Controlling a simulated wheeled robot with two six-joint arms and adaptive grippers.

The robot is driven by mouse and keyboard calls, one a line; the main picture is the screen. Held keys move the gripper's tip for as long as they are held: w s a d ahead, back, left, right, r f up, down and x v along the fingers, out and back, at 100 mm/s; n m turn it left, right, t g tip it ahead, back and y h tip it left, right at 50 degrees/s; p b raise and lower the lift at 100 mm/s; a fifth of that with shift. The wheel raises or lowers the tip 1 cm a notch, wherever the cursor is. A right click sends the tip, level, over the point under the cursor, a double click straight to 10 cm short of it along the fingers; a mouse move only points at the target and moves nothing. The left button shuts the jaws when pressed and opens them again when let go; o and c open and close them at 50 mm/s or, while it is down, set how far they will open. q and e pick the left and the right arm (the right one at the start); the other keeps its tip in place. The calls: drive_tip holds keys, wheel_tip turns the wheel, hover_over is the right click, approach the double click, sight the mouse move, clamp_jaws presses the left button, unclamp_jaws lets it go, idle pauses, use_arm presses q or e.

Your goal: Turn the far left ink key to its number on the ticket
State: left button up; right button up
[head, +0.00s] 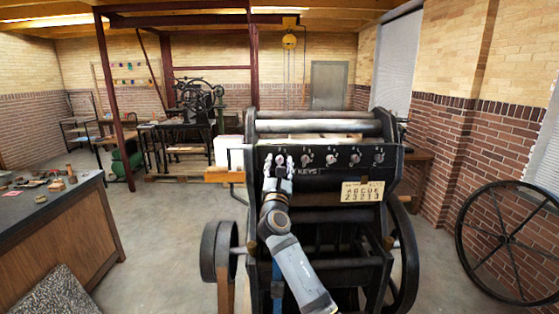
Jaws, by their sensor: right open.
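The black hand press (318,176) stands in front of me with a row of ink keys across its dark panel. Four keys show clear, among them one (307,160) just right of my gripper and the far right key (379,159). My right gripper (280,161) is open at the left end of the row, its fingertips up at the far left key. The fingers largely hide that key and its dial, so its setting and any contact cannot be told. The ticket (362,193) hangs below the right keys, with letters A to E over small numbers that seem to read 2 3 2 1 3. My left gripper is not in view.
Rollers (318,126) lie above the key panel. A large spoked wheel (508,243) leans by the brick wall at right. A dark-topped counter (60,215) with small items stands at left. The floor between counter and press is clear.

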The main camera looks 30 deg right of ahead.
drive_tip(key=shift+w+d+r, duration=0.1)
drive_tip(key=shift+w, duration=0.05)
drive_tip(key=shift+c, duration=0.6)
clamp_jaws()
